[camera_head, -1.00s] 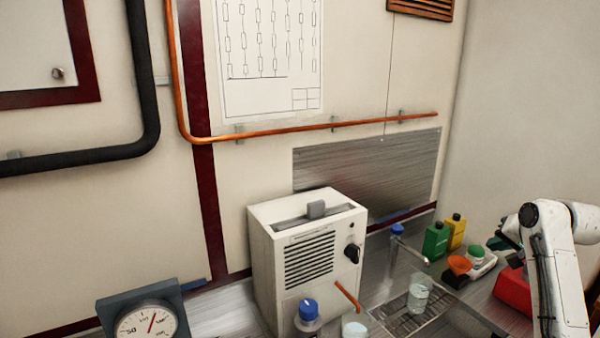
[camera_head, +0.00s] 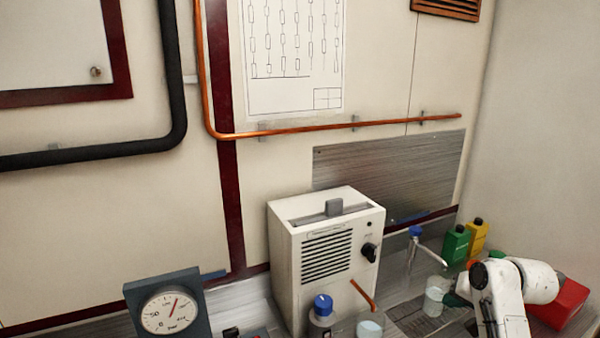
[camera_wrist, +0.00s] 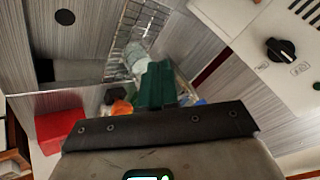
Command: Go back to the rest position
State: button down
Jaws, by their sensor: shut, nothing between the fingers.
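My arm, white with dark joints, enters the head view at the lower right. My gripper (camera_head: 452,299) shows there only as a dark green bit beside the glass on the drain grid; the rest is hidden by the arm. In the wrist view the dark green fingers of my gripper (camera_wrist: 157,84) are together with nothing between them. They point over the counter toward the glass (camera_wrist: 137,58). I cannot tell the exact gap to it.
A white machine with a knob (camera_head: 300,270) stands left of my arm. A tap (camera_head: 415,245), green bottle (camera_head: 456,244), yellow bottle (camera_head: 478,236) and red object (camera_head: 565,303) are around it. A gauge (camera_head: 168,312) stands at lower left.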

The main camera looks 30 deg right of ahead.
jog(key=s+a+f+n+g+y, duration=0.1)
jog(key=s+a+f+n, duration=0.1)
jog(key=a+f, duration=0.65)
jog(key=s+a+f+n+g+y, duration=0.1)
jog(key=s+a+f+n+g, duration=0.15)
jog(key=a, duration=1.05)
jog(key=s+a+f+n, duration=0.1)
jog(key=s+a, duration=0.1)
jog(key=s+a+f+n+g, duration=0.1)
jog(key=s+a, duration=0.2)
jog(key=s+a+f+n, duration=0.1)
jog(key=s+a+f, duration=0.1)
jog(key=a, duration=0.1)
jog(key=shift+s+n, duration=0.35)
jog(key=s+a+n+g, duration=0.2)
jog(key=s+a+n, duration=0.1)
jog(key=s, duration=0.5)
notch_tip(320, 180, down, 6)
jog(key=b, duration=0.5)
